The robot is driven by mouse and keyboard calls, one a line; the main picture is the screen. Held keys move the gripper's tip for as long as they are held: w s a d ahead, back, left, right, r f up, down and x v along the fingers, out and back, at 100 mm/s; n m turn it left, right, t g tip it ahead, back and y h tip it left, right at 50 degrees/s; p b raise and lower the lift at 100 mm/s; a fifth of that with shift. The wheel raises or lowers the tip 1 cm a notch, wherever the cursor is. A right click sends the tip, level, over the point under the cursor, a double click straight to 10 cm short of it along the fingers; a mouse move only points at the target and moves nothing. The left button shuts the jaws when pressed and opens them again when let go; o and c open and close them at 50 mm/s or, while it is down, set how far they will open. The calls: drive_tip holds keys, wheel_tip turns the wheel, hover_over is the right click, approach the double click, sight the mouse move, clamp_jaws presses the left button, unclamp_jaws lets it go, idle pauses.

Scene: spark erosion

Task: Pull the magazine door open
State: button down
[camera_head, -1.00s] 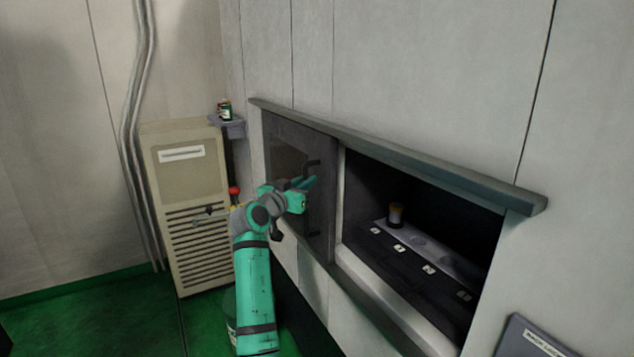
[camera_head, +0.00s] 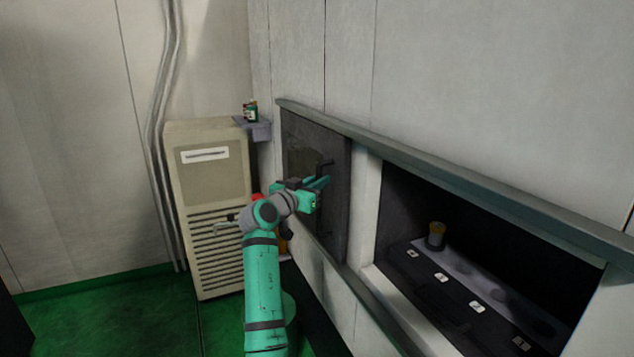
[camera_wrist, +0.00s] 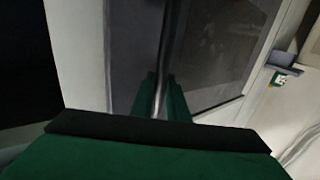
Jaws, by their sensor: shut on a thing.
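The magazine door (camera_head: 337,205) is a dark panel with a window, standing at the left part of the long wall opening in the head view. It also shows in the wrist view (camera_wrist: 125,50). Its dark bar handle (camera_head: 325,168) runs upright on the face. My gripper (camera_head: 322,183) is at the handle, and in the wrist view its green fingers (camera_wrist: 160,95) are shut around the handle bar (camera_wrist: 170,40). The right part of the opening is uncovered and shows the dark magazine interior (camera_head: 480,225). The fingertips are partly hidden in the head view.
Inside the magazine, a yellow-topped cylinder (camera_head: 436,236) stands on a light rack (camera_head: 462,272) with several labelled places. A beige cabinet (camera_head: 208,180) stands left of my arm. Green floor is free at the left.

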drive_tip(key=c, duration=2.1)
unclamp_jaws()
drive_tip(key=shift+a, duration=0.15)
drive_tip(key=shift+o, duration=0.5)
drive_tip(key=shift+s+d, duration=0.25)
drive_tip(key=shift+d, duration=0.05)
drive_tip(key=shift+a, duration=0.1)
drive_tip(key=v, duration=1)
drive_tip(key=shift+s+a, duration=0.15)
drive_tip(key=shift+s, duration=0.2)
